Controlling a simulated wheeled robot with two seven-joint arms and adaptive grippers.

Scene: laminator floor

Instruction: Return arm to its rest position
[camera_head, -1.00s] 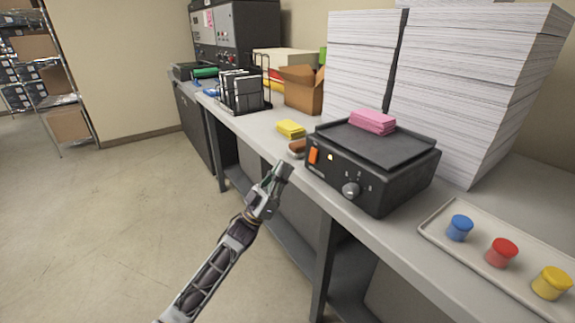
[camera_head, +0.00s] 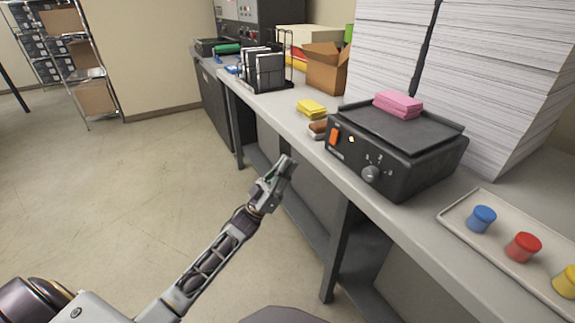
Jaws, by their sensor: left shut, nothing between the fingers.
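My left gripper (camera_head: 284,168) is shut and empty. It is in the middle of the head view, in front of the bench edge and apart from everything on the bench. Its arm comes in from the lower left and points up and to the right. My right gripper is not in the picture.
A long grey bench (camera_head: 420,233) runs along the right. On it are a black machine (camera_head: 398,147) with a pink pad (camera_head: 398,103), yellow pads (camera_head: 311,108), tall paper stacks (camera_head: 490,80) and a tray (camera_head: 474,247) of coloured tubs. The floor (camera_head: 130,200) at left is clear.

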